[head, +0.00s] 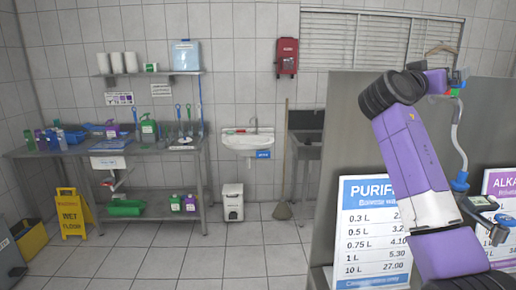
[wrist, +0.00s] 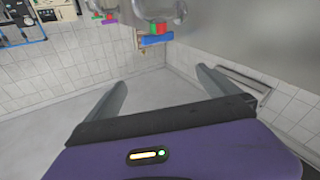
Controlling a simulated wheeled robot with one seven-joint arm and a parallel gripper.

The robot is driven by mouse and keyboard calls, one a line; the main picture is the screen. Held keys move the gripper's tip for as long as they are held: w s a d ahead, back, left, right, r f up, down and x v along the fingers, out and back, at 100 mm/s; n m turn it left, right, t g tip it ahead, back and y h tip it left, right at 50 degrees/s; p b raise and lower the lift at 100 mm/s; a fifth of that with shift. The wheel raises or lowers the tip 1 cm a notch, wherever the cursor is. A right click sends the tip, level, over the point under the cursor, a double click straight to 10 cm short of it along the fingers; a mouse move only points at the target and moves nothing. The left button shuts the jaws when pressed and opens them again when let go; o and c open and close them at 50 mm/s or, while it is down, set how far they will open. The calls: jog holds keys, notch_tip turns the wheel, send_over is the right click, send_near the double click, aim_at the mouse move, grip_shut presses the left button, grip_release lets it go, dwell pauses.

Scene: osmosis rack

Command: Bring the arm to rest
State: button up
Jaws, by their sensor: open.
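My gripper (wrist: 160,80) is open in the wrist view, with its two dark fingers spread wide and nothing between them. Pale floor and white tiles lie beyond the fingertips. In the head view my purple and white arm (head: 412,165) is raised and bent at the right, in front of a grey steel panel. Its far end points away past the dark elbow, and I cannot make out the fingers there.
A blue fitting (wrist: 155,40) with coloured parts is near rounded clear or metallic housings at the wrist view's top. In the head view, a price board (head: 372,235) stands beside my arm. A wall sink (head: 247,141), steel workbench (head: 120,150) and yellow floor sign (head: 73,214) are farther off. The middle floor is clear.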

jog(key=w+a+f+n+t+y, duration=0.35)
jog(key=a+f, duration=0.25)
jog(key=f, duration=0.5)
jog(key=s+a+f+n+t+y+b, duration=0.1)
jog(key=s+a+f+n+t+y, duration=0.2)
jog(key=f, duration=0.5)
jog(key=s+a+f+n+y+b, duration=0.1)
jog(key=s+a+f+y, duration=0.2)
jog(key=s+a+f, duration=0.4)
jog(key=s+a+f+n+t+y, duration=0.2)
jog(key=a+f+y, duration=0.15)
jog(key=f, duration=0.55)
jog(key=s+a+f+y+b, duration=0.1)
jog(key=s+a+f, duration=0.1)
jog(key=s+f, duration=0.55)
jog(key=s+a+f+y+b, duration=0.15)
jog(key=s+f, duration=0.25)
jog(key=s, duration=0.7)
jog(key=s+f+g+b, duration=0.1)
jog(key=s+f, duration=0.3)
jog(key=s, duration=1.2)
jog(key=s+a+f+g+b, duration=0.1)
jog(key=s+f+g, duration=0.2)
jog(key=s, duration=1.3)
jog(key=shift+s+f+m+g+y+b, duration=0.35)
jog(key=shift+f+y, duration=0.1)
jog(key=shift+f, duration=0.45)
